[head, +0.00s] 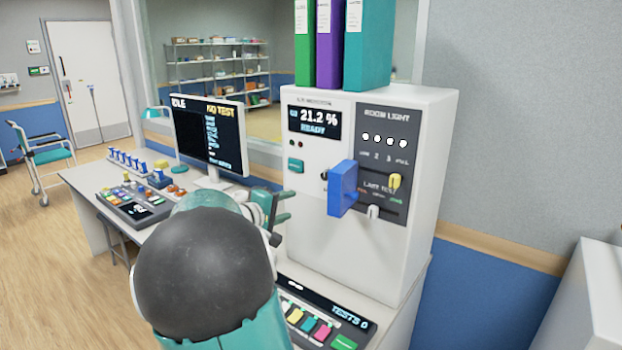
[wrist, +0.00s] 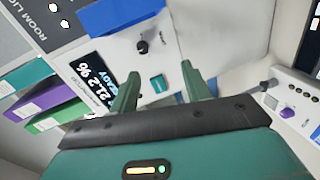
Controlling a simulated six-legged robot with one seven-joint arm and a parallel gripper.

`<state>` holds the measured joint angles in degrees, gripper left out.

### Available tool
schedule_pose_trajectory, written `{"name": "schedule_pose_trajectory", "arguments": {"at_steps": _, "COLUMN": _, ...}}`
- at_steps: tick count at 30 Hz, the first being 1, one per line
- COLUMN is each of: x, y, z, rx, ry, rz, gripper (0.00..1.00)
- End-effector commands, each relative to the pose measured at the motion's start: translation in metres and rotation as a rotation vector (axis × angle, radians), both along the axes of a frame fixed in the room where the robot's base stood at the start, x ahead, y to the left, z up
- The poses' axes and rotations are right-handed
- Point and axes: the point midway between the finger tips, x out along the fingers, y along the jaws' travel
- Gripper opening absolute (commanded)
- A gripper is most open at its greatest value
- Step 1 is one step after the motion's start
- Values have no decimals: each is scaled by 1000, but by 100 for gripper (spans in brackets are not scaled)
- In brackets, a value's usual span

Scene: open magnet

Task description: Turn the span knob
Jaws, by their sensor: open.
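A white cabinet (head: 320,255) carries a display (head: 314,121) reading 21.2 % READY. Below the display are a teal button (head: 296,165) and a small black knob (head: 324,175), partly hidden by a blue block. I cannot read the knob's label. In the wrist view the black knob (wrist: 142,47) stands out from the white face, with the teal button (wrist: 157,83) nearer my gripper. My gripper (head: 289,205) is open and empty, in front of the cabinet, below and left of the knob. In the wrist view its fingertips (wrist: 160,70) flank the teal button's area, apart from the knob.
The blue block (head: 342,188) juts from the cabinet beside the knob. A dark room-light panel (head: 385,150) is to the right. Binders (head: 368,45) stand on top. A console (head: 315,318) lies below; a monitor (head: 209,137) and desk controls (head: 135,208) are left.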

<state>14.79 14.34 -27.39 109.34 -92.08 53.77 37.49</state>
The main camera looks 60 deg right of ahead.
Motion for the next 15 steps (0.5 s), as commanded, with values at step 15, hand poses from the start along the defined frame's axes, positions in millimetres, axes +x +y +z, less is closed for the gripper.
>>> {"name": "schedule_pose_trajectory", "arguments": {"at_steps": 15, "x": -2, "y": -82, "z": 11, "rx": -180, "ry": 138, "rz": 15, "gripper": 48}}
